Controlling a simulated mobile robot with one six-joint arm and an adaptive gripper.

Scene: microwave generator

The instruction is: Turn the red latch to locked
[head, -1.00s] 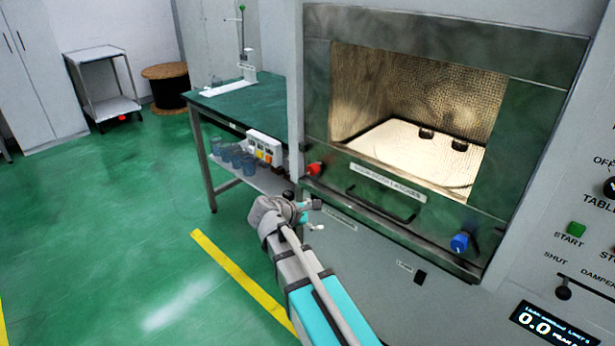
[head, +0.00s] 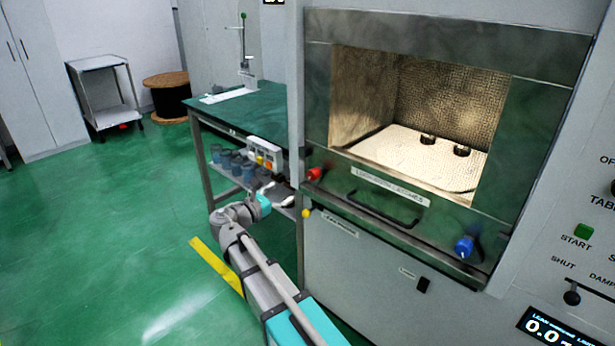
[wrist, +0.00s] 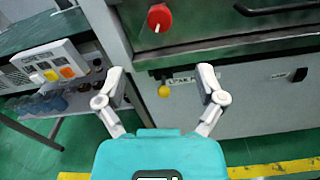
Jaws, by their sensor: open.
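The red latch (head: 314,174) is a round red knob at the lower left corner of the microwave door (head: 390,190). In the wrist view the red latch (wrist: 159,18) is at the top centre, with a white mark pointing roughly down. My gripper (wrist: 161,80) is open and empty, with its fingers spread below the latch in that picture and not touching it. In the head view my gripper (head: 284,190) is left of the latch, in front of the side table's lower shelf, and its fingers are hard to make out.
A blue knob (head: 464,246) is at the door's lower right, and a black handle (head: 390,212) is between the two knobs. A yellow button (wrist: 164,91) is below the latch. The green table (head: 245,110) and a switch box (wrist: 48,67) are at the left.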

